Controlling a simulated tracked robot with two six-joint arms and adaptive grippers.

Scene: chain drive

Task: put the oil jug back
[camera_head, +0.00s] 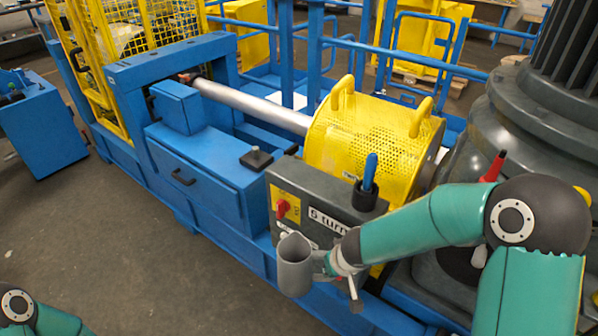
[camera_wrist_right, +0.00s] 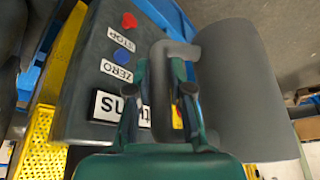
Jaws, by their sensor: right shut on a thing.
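The oil jug is a grey, open-topped cylinder (camera_head: 295,266) with a side handle. It is held in front of the grey control box (camera_head: 325,210), near its lower front side. My right gripper (camera_head: 327,262) is shut on its handle; in the right wrist view the gripper fingers (camera_wrist_right: 180,95) close around the grey handle and the jug body (camera_wrist_right: 245,85) lies to the right. The jug looks roughly upright in the head view. Its base is seen from above only, and whether it touches anything cannot be told. My left gripper is out of view; only a part of that arm shows.
The control box carries a red switch (camera_head: 283,208) and a black cup (camera_head: 364,197) with a blue-handled item. Behind it are a yellow perforated guard (camera_head: 375,140) and a silver shaft (camera_head: 250,105). A black square pad (camera_head: 256,159) sits on the blue frame. Floor at left is clear.

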